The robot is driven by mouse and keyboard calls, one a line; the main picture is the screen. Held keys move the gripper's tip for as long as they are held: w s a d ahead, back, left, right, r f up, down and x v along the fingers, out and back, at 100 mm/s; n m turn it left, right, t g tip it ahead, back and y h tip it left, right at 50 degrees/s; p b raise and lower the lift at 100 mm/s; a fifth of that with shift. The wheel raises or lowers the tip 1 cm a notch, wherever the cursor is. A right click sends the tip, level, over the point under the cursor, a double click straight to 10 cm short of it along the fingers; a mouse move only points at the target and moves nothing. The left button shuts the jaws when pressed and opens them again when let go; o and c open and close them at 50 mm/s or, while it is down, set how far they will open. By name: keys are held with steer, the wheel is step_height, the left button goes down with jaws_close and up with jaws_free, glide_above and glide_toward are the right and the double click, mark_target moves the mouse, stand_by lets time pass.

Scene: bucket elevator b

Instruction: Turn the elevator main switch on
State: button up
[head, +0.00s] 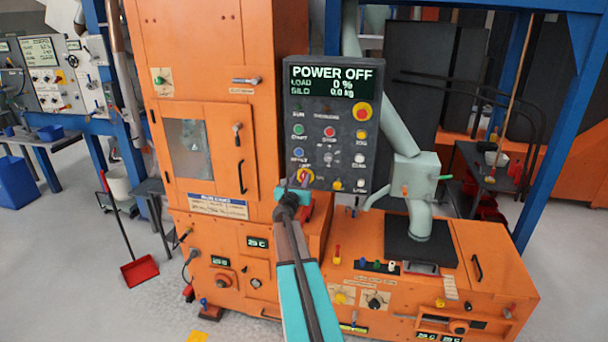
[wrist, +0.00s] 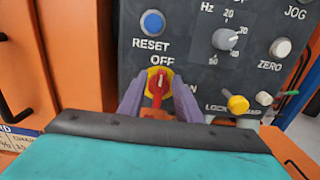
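The main switch (wrist: 158,84) is a red handle on a round yellow plate at the lower left of the dark control panel (head: 334,98). Its handle stands upright, toward the OFF label above it; the end of another label shows at its lower right. In the head view the switch (head: 305,175) is partly hidden by my gripper (head: 296,184). In the wrist view my gripper (wrist: 158,100) has its two purple fingers spread on either side of the red handle, with gaps visible at both sides. The panel display (head: 332,80) reads POWER OFF, load 0 %, silo 0.0 kg.
A blue RESET button (wrist: 152,22) sits above the switch. A grey knob (wrist: 225,39) and a yellow knob (wrist: 238,104) are to its right. The orange elevator cabinet (head: 222,50) stands left of the panel; a low orange base (head: 500,270) extends at lower right.

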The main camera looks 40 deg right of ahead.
steer(key=shift+p+x, duration=0.35)
steer(key=shift+x, duration=0.95)
